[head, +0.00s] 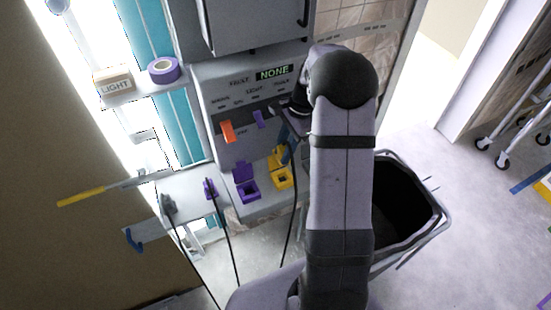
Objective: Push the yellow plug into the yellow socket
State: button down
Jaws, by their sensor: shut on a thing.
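The yellow socket (282,180) sits on the grey panel's lower ledge, with its yellow flap standing open behind it. My gripper (286,152) is small and partly hidden by my arm; it is just above and at the back right of the socket. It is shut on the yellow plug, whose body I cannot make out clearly. A black cable rises from below to the gripper. I cannot tell whether the plug touches the socket or is apart from it.
A purple socket (247,193) with an open flap is left of the yellow one. A purple plug (210,188) with a cable stands on the left ledge. An orange lever (227,131) sticks out above. A dark bin (405,205) is at right. The display (274,73) reads NONE.

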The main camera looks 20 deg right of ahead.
jog(key=shift+f, duration=0.25)
notch_tip(320, 180, down, 6)
jog(key=b, duration=0.5)
jog(key=shift+b, duration=0.4)
jog(key=shift+f, duration=0.6)
jog(key=shift+p, duration=0.4)
dwell(0.9)
jog(key=shift+f+b, duration=0.35)
jog(key=shift+f, duration=0.25)
dwell(0.5)
jog(key=c, duration=1.5)
grip_release()
jog(key=shift+o, duration=0.7)
jog(key=shift+r, duration=0.1)
